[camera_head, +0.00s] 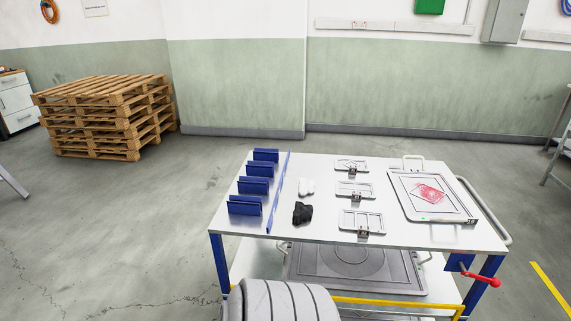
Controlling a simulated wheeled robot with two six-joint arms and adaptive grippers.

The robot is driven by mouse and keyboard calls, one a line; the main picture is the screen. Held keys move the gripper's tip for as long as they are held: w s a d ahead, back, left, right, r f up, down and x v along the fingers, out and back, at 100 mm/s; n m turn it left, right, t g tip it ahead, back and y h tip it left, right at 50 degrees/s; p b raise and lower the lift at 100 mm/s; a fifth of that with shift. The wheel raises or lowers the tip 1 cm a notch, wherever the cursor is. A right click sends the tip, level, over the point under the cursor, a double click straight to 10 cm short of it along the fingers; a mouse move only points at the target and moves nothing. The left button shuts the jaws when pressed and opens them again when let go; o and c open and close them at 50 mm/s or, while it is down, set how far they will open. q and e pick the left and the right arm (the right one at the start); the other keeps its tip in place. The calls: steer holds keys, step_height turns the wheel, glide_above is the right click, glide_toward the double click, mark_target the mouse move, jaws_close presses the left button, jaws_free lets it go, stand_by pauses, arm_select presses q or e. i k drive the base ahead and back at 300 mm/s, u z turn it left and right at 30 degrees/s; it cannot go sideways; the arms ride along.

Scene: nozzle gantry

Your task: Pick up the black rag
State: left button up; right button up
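The black rag (302,212) lies crumpled on the light grey top of a blue-framed table (400,235), left of its middle. A white crumpled rag (306,187) lies just behind it, close by. Neither of my grippers shows in the head view, so nothing is seen touching or holding the black rag. A round grey ribbed part, probably mine, shows at the bottom edge in front of the table.
Several blue upright holders (245,205) and a blue strip (278,195) stand left of the rag. Several framed plates (361,222) lie to its right, then a larger panel (432,214). A red handle (481,275) juts out at the front right. Pallets (105,115) are stacked behind left.

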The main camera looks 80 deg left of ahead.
mark_target(302, 213)
steer(key=u, duration=0.95)
steer(key=i, duration=0.85)
steer(key=u, duration=0.9)
